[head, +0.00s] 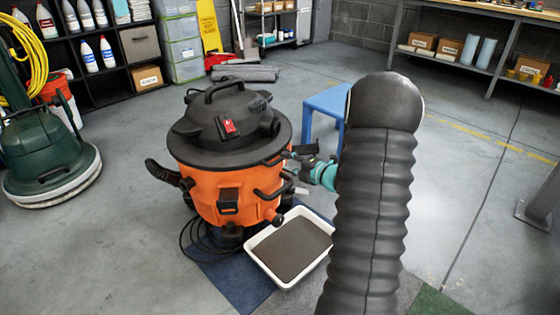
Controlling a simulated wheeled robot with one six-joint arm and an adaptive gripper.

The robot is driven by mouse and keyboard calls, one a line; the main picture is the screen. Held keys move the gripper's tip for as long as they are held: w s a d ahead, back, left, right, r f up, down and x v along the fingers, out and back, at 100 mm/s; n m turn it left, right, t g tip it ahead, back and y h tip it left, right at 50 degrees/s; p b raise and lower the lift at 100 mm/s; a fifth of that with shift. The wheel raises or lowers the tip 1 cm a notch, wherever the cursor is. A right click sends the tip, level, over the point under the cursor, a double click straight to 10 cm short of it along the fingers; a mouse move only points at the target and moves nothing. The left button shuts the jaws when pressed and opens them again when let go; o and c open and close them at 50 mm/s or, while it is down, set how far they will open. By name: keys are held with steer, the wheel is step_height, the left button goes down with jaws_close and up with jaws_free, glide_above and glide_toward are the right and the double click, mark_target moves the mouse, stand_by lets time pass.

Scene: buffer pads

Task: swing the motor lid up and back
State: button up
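An orange drum vacuum (206,195) stands on the floor, left of centre. Its black motor lid (230,125) sits level on the drum, with a carry handle (224,86) on top and a red switch (229,127) on its front. A dark latch (228,200) shows on the drum's front. My sleeved arm hides the area to the right.
A white tray (262,267) with a dark pad lies in front of the vacuum. A blue stool (326,103) stands behind my gripper. A green floor machine (45,150) is at left. Rolled grey mats (245,73) lie behind. Open floor shows at right.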

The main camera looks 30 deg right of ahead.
mark_target(280, 158)
steer(key=shift+x, duration=2)
jaws_close()
